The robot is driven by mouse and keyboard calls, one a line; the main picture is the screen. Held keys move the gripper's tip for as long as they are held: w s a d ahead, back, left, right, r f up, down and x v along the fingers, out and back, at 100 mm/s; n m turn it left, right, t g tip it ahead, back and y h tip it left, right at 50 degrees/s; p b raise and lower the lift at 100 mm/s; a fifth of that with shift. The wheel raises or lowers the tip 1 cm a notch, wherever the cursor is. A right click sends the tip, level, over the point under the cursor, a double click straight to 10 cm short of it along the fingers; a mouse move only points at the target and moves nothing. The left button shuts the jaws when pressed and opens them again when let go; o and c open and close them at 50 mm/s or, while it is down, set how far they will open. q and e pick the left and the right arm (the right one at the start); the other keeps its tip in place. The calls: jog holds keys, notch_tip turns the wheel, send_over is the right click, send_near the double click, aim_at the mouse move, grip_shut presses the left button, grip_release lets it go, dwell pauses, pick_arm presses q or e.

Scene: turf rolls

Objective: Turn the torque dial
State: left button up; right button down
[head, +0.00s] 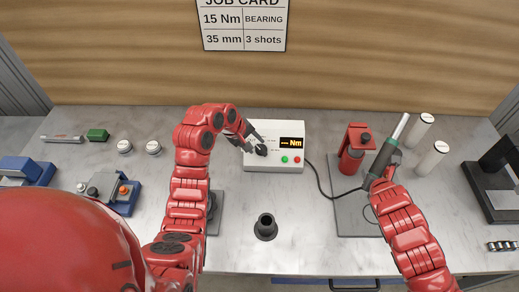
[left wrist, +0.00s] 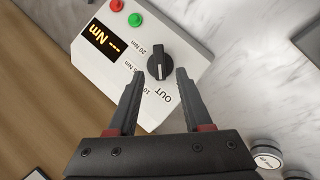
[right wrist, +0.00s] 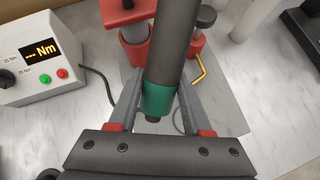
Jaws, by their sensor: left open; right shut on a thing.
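The torque dial (left wrist: 160,64) is a black knob on a white control box (head: 262,161). In the left wrist view its white mark points towards OUT, and the display (left wrist: 103,41) reads "--- Nm". My left gripper (head: 254,146) is open, its fingertips just short of the knob and on either side of it; in the left wrist view the open tips (left wrist: 158,76) show a gap to the knob. My right gripper (right wrist: 158,100) is shut on a dark cylindrical tool (right wrist: 174,45) with a green band; the tool also shows in the head view (head: 382,158).
A red stand (head: 353,150) is beside the held tool, with white cylinders (head: 430,158) to its right. A cable runs from the box towards the right. A black cup-like piece (head: 265,226) stands on the front table. A job card (head: 243,24) reads 15 Nm, bearing, 35 mm, 3 shots.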

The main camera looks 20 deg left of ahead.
aim_at(259, 148)
pick_arm(q)
jog(key=p+x, duration=0.1)
jog(key=x, duration=0.3)
pick_arm(e)
notch_tip(259, 148, up, 3)
jog(key=shift+f, duration=0.2)
pick_arm(q)
jog(key=shift+w+d+f, duration=0.1)
jog(key=shift+w+f, duration=0.1)
jog(key=shift+f, duration=0.1)
jog(key=shift+c, duration=0.3)
grip_shut()
